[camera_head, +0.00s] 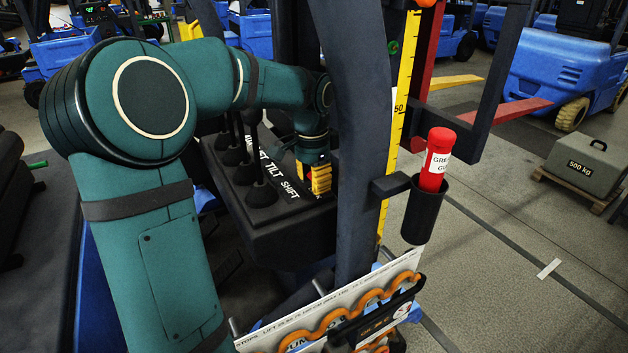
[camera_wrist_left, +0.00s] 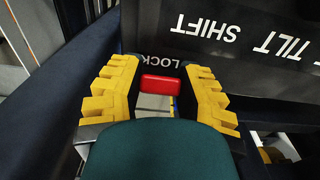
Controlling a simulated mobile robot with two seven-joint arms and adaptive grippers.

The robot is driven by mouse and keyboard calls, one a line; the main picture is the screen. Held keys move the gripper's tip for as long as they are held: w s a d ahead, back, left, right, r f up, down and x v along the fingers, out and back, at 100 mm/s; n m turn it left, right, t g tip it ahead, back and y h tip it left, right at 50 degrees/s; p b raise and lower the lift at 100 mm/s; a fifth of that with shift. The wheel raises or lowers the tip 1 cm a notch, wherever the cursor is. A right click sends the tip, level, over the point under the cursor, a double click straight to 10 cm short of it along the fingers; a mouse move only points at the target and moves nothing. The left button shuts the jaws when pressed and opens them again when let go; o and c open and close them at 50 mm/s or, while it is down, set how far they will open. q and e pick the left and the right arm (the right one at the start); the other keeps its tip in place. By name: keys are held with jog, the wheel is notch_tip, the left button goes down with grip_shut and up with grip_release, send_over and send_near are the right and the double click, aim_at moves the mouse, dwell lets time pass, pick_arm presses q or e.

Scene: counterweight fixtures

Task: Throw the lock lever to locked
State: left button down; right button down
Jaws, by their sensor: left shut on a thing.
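The lock lever shows as a red grip (camera_wrist_left: 161,84) in the left wrist view, in front of the word LOCK on the dark console. My left gripper (camera_wrist_left: 160,76) has one yellow finger on each side of it and is shut on it. In the head view the left gripper (camera_head: 317,179) is at the right end of the black console (camera_head: 290,222), past the word SHIFT. Only a small bit of red shows there between the fingers. The lever's lower part is hidden, and I cannot tell its position. My right gripper is not in view.
Black-knobbed levers (camera_head: 261,190) stand left of the gripper. A dark upright post (camera_head: 358,140) rises close on its right, with a yellow scale (camera_head: 401,110) and a red grease tube (camera_head: 436,160) in a holder. A 500 kg weight (camera_head: 584,165) sits farther right.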

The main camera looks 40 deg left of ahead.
pick_arm(q)
jog(key=shift+s+f+t+b, duration=0.25)
jog(key=shift+f+t+b, duration=0.25)
jog(key=shift+t+b, duration=0.3)
jog(key=shift+t+h+b, duration=0.3)
jog(key=shift+b, duration=0.35)
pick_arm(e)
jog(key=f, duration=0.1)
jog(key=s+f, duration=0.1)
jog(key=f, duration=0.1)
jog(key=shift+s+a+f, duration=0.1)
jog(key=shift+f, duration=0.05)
pick_arm(q)
jog(key=c, duration=0.6)
grip_release()
jog(key=shift+o, duration=0.2)
jog(key=shift+r, duration=0.1)
jog(key=v, duration=1.2)
